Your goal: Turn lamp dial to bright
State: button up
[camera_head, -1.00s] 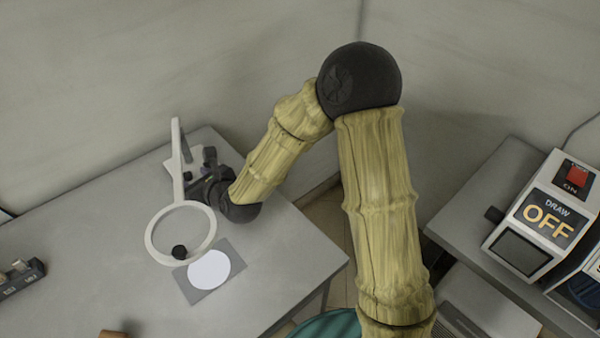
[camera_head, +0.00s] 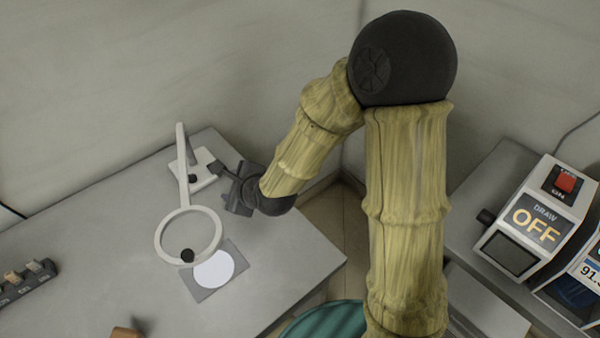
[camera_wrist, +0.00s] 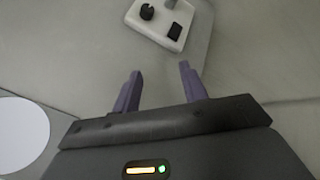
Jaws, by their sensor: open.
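The lamp has a pale ring head (camera_head: 161,238) on a long arm and a white base (camera_head: 205,178) near the table's back edge. In the wrist view the base (camera_wrist: 140,24) is at the top, with a round black knob (camera_wrist: 147,11) and a squarer black piece (camera_wrist: 174,31). I take the round knob for the dial; its setting is too small to read. My gripper (camera_wrist: 160,70) is open and empty, apart from the base. In the head view my gripper (camera_head: 222,182) is just right of the base, its fingers partly hidden.
A grey plate with a white disc (camera_head: 214,270) lies under the ring. A dark block with several pegs (camera_head: 28,277) is at the left, a brown object (camera_head: 127,332) at the front. A "DRAW OFF" machine (camera_head: 540,220) stands on the right table.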

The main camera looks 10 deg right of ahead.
jog(key=s+d+r+n+g+h+p, duration=0.2)
jog(key=s+d+r+n+p, duration=0.1)
jog(key=d+n, duration=0.3)
jog(key=s+d+r+n+g+h+p, duration=0.1)
jog(key=s+d+r+n+h+p, duration=0.1)
jog(key=d+n, duration=0.5)
jog(key=shift+s+d+r+n+g+h+p, duration=0.3)
jog(key=shift+s+d+r+g+p, duration=0.25)
jog(key=shift+d+p, duration=0.4)
jog(key=shift+w, duration=0.15)
